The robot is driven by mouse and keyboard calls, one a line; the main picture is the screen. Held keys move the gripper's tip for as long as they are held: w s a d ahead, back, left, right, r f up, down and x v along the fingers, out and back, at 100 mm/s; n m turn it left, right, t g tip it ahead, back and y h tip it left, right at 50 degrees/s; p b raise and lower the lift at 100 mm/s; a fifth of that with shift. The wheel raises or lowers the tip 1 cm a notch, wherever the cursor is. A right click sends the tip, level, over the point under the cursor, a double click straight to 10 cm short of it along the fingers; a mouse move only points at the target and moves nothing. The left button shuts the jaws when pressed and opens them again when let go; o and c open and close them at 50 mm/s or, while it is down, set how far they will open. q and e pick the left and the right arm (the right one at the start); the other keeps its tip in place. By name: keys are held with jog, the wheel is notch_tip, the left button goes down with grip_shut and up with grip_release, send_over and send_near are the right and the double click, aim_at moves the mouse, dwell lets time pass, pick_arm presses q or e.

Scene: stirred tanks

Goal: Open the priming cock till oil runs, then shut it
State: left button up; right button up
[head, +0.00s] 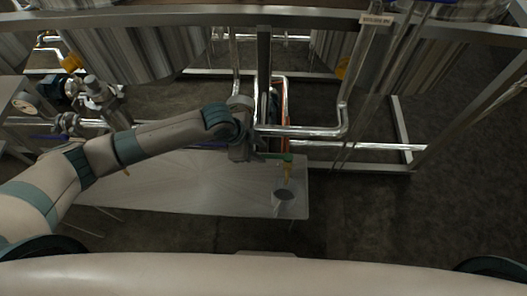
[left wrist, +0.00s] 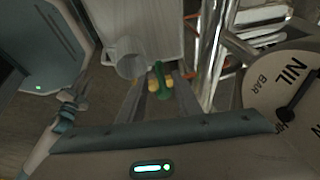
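The priming cock's green handle (head: 281,157) shows at the end of my left arm in the head view, at the low pipework. A small yellow-orange part (head: 288,173) hangs below it. In the left wrist view the green handle (left wrist: 160,73) lies between the yellow tips of my left gripper (left wrist: 160,84), which look closed on it. A grey cup (head: 284,198) stands on the table just below the cock; it also shows in the left wrist view (left wrist: 129,62). No oil stream can be made out. My right gripper is not in view.
A pale grey table (head: 200,185) spreads under my left arm, mostly bare. Silver pipes (head: 310,131) and a metal frame (head: 402,125) stand behind and to the right. A round gauge (left wrist: 284,92) marked NIL BAR is close on the right of the left wrist view.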

aim_at(266, 156)
pick_arm(q)
jog(key=shift+x, duration=1.7)
grip_shut()
